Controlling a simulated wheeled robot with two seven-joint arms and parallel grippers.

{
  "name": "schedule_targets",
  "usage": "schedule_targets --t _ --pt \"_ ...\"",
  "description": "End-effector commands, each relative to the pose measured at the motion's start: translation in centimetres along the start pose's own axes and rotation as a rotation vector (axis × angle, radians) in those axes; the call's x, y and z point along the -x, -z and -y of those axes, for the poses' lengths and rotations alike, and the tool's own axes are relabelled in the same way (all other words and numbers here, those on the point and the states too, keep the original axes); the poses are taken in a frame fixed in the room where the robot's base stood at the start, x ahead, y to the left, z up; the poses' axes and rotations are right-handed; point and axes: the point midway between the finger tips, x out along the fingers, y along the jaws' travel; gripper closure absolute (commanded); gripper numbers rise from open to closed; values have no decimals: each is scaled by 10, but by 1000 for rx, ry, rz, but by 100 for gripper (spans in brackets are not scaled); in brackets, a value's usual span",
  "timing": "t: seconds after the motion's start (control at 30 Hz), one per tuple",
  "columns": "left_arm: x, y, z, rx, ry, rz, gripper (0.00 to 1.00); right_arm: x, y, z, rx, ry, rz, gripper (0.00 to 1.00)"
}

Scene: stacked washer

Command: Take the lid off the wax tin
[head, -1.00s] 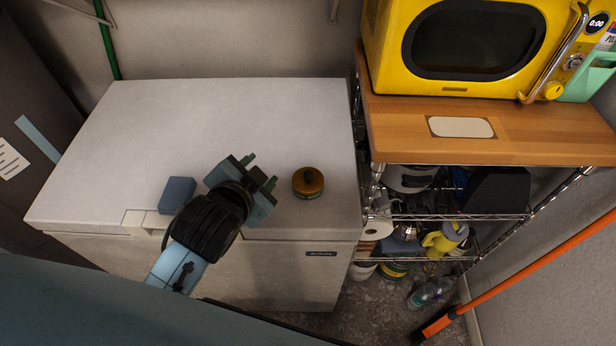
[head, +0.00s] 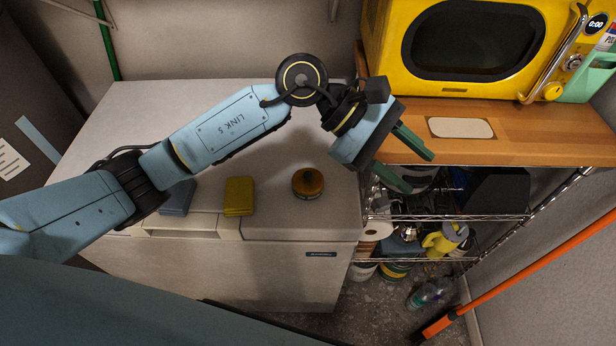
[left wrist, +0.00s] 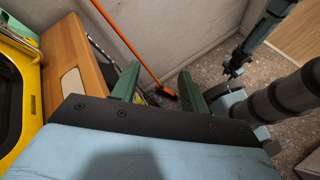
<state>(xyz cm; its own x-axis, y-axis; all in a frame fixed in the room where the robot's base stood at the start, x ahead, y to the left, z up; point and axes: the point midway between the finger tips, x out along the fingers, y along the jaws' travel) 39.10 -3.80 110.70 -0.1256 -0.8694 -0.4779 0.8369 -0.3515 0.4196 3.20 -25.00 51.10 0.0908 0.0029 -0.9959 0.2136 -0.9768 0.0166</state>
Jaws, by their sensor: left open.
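The wax tin (head: 307,187) is small and round, with an amber-brown top and a darker, greenish lower part. It stands upright near the front right of the white chest top. Its lid (head: 308,178) appears to sit on it, with a small raised middle. My left gripper (head: 411,165) is open and empty, to the right of the tin and apart from it, past the chest's right edge by the wire shelf. Its green fingers also show in the left wrist view (left wrist: 160,87), spread with nothing between. Part of what looks like my right arm shows there; its jaws are unclear.
A yellow block (head: 239,196) and a blue block (head: 178,197), partly behind my left arm, lie left of the tin on the white chest (head: 262,225). A wooden counter (head: 543,133) with a yellow microwave (head: 478,85) stands at right, above a wire shelf (head: 455,214).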

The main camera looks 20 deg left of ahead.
Motion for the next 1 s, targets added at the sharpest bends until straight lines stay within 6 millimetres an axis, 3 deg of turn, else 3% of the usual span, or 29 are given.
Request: schedule_targets --t 0.1,0.2,0.3,0.47,0.57,1.0 --pt "30 56 7 -178 217 -316 55 0 0 0 0 0 0 64" --pt "68 92 10 -261 386 -533 55 0 0 0 0 0 0 64" --pt "106 113 10 -296 521 -694 55 0 0 0 -1 0 0 64" --pt "142 127 10 -304 642 -826 55 0 0 0 -1 0 -1 64" --pt "144 135 15 -301 669 -848 55 1 1 0 -1 0 -1 64" --pt "110 188 44 -301 667 -847 55 4 1 0 -1 0 -1 64"
